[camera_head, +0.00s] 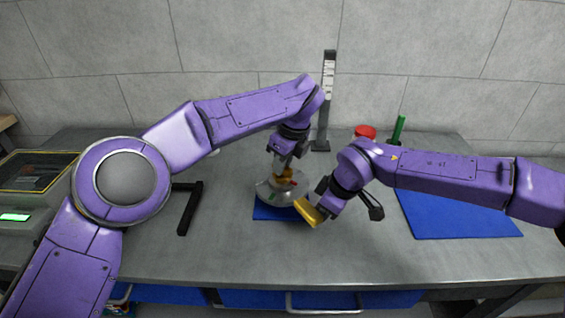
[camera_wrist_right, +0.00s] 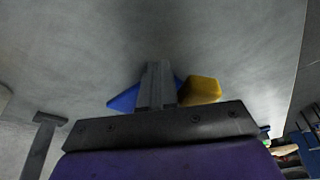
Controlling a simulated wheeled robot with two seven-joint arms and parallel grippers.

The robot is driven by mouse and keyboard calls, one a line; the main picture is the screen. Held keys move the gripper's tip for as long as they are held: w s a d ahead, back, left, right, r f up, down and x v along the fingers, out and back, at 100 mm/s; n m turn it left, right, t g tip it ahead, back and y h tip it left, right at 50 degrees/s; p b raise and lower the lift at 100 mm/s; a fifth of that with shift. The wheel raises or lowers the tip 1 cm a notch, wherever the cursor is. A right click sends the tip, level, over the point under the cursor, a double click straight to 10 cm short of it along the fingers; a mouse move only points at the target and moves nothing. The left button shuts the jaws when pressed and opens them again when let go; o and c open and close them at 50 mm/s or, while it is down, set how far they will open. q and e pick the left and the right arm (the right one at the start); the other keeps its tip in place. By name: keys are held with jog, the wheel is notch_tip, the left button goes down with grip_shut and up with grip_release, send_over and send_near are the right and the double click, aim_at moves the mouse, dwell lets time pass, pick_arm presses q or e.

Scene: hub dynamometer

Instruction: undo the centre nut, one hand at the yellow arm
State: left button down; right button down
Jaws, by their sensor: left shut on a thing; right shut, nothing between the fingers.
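The hub dynamometer (camera_head: 270,192), a round grey metal unit, stands on a small blue mat (camera_head: 268,213) near the middle of the table. My left gripper (camera_head: 283,168) reaches down over its centre and is shut on the centre nut, which is mostly hidden; orange-yellow parts show around the fingertips. The yellow arm (camera_head: 310,212) sticks out from the hub toward the front right. My right gripper (camera_head: 322,205) is shut and empty, close beside the yellow arm. In the right wrist view the yellow arm (camera_wrist_right: 203,90) is just right of the closed fingers (camera_wrist_right: 158,85); contact cannot be told.
A black angled bar (camera_head: 188,208) lies left of the hub. A grey upright post (camera_head: 324,110) stands behind it. A red-lidded container (camera_head: 365,132) and a green cylinder (camera_head: 398,129) stand at the back right. A large blue mat (camera_head: 455,220) lies right. The front table strip is clear.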

aim_at(317, 213)
jog(key=shift+s+a, duration=0.45)
jog(key=shift+a, duration=0.2)
jog(key=shift+s+a, duration=0.4)
jog(key=shift+a, duration=0.2)
jog(key=shift+s+a, duration=0.25)
jog(key=shift+a, duration=0.45)
jog(key=shift+s+a, duration=0.25)
jog(key=shift+a, duration=0.45)
jog(key=shift+a, duration=0.1)
jog(key=shift+s+a, duration=0.15)
jog(key=shift+a, duration=1.25)
jog(key=shift+a, duration=0.15)
